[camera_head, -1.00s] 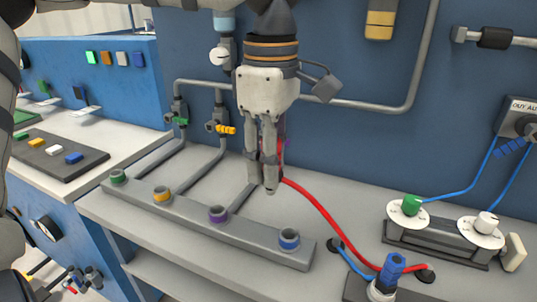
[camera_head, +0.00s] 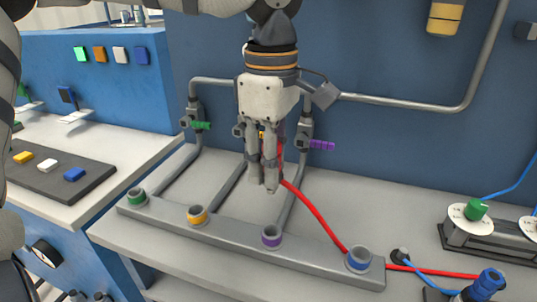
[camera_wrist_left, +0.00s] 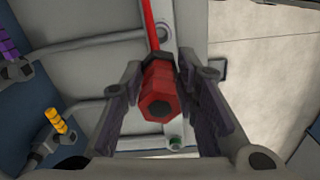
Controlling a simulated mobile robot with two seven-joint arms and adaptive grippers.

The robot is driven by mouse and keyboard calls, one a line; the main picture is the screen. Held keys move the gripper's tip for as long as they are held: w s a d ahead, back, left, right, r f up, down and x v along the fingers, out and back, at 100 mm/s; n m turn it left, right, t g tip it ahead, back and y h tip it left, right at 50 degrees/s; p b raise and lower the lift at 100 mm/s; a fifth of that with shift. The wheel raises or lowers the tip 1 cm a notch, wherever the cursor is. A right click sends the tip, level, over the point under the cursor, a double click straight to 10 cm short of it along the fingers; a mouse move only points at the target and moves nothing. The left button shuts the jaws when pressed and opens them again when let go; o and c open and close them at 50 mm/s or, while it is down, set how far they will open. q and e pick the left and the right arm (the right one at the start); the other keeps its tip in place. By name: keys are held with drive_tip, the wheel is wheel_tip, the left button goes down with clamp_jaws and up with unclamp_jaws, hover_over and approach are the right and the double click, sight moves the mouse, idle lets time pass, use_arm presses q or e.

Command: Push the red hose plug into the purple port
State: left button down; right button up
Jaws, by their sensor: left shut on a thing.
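My left gripper (camera_head: 264,186) points down over the grey bench, behind the port rail in the head view. It is shut on the red hose plug (camera_wrist_left: 158,98), a red hexagonal piece between its fingers in the left wrist view. In the head view the fingers mostly hide the plug. The red hose (camera_head: 318,216) runs from the fingers down to the right. The purple port (camera_head: 271,237) is a purple-ringed socket on the rail. In the picture it is below the fingertips and slightly right, and it looks empty. My right gripper is not in view.
Grey pipes run from the rail back to valves with green (camera_head: 202,126) and purple (camera_head: 321,145) handles. A blue plug (camera_head: 487,282) stands at the front right.

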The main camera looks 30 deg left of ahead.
sight(272, 193)
use_arm(q)
wheel_tip(272, 193, down, 9)
drive_tip(key=shift+d+r, duration=0.1)
drive_tip(key=shift+r, duration=0.1)
drive_tip(key=shift+f, duration=0.15)
idle(0.6)
drive_tip(key=shift+f, duration=0.45)
drive_tip(key=shift+f, duration=1)
idle(0.4)
drive_tip(key=c, duration=1.2)
unclamp_jaws()
drive_tip(key=shift+o, duration=0.2)
